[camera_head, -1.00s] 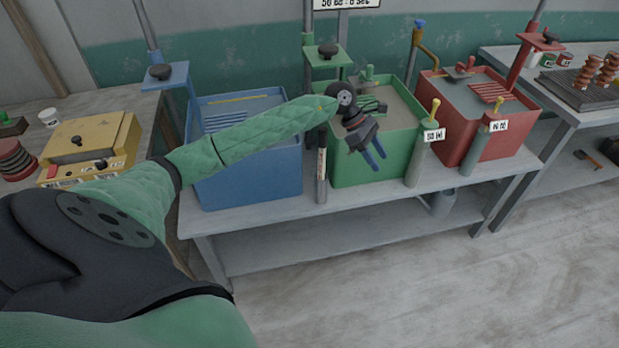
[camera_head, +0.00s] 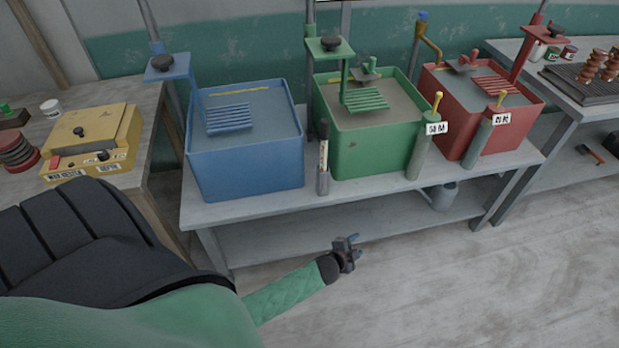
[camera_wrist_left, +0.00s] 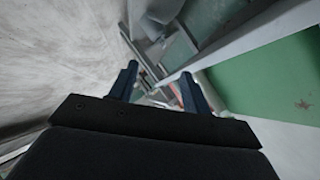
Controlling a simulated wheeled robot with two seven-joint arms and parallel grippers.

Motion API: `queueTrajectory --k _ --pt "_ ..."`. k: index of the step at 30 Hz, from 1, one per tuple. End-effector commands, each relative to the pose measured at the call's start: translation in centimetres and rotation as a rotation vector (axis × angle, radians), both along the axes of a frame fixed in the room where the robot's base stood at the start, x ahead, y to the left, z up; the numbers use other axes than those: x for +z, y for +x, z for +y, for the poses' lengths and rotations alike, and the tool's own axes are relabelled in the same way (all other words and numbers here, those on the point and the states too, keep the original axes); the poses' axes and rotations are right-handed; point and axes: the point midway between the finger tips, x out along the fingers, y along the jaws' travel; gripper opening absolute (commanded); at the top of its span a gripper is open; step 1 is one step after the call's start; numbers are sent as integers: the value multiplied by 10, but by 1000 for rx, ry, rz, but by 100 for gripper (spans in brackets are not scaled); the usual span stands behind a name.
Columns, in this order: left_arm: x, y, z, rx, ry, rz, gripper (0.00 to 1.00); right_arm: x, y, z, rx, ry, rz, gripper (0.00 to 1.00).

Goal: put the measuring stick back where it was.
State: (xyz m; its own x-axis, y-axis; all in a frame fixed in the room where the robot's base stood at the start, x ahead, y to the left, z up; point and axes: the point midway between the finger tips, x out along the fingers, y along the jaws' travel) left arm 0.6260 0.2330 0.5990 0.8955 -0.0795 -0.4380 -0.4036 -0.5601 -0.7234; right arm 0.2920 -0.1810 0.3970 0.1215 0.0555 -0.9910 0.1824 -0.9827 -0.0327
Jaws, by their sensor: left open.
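A slim stick with a black top and a pale marked face (camera_head: 323,152) stands upright in a short grey holder (camera_head: 323,185). It is at the bench's front edge, between the blue tub and the green tub, and looks like the measuring stick. My left gripper (camera_head: 354,248) is open and empty, low in front of the bench and below the stick, clear of it. The left wrist view shows the two spread fingers (camera_wrist_left: 159,72) with nothing between them. I cannot make out the stick in that view. My right gripper is not in view.
The blue tub (camera_head: 245,165), green tub (camera_head: 375,152) and red tub (camera_head: 482,130) stand on the grey bench (camera_head: 265,208). Two grey-green cylinders with yellow tops and tags (camera_head: 418,158) (camera_head: 478,145) stand along its front. The floor in front is clear.

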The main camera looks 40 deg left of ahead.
Motion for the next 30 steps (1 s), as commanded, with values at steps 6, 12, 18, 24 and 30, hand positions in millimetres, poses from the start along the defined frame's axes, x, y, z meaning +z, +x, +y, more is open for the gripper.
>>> queueTrajectory --k 6,12,18,24,30 --pt "-120 -139 -9 331 -246 453 48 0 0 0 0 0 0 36" --pt "-181 -262 -33 564 -393 796 48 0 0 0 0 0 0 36" --pt "-201 -327 -50 677 -457 971 48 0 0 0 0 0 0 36" --pt "-203 -335 -53 693 -466 996 48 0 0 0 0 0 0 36" --pt "-203 -335 -53 692 -465 994 48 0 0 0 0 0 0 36"
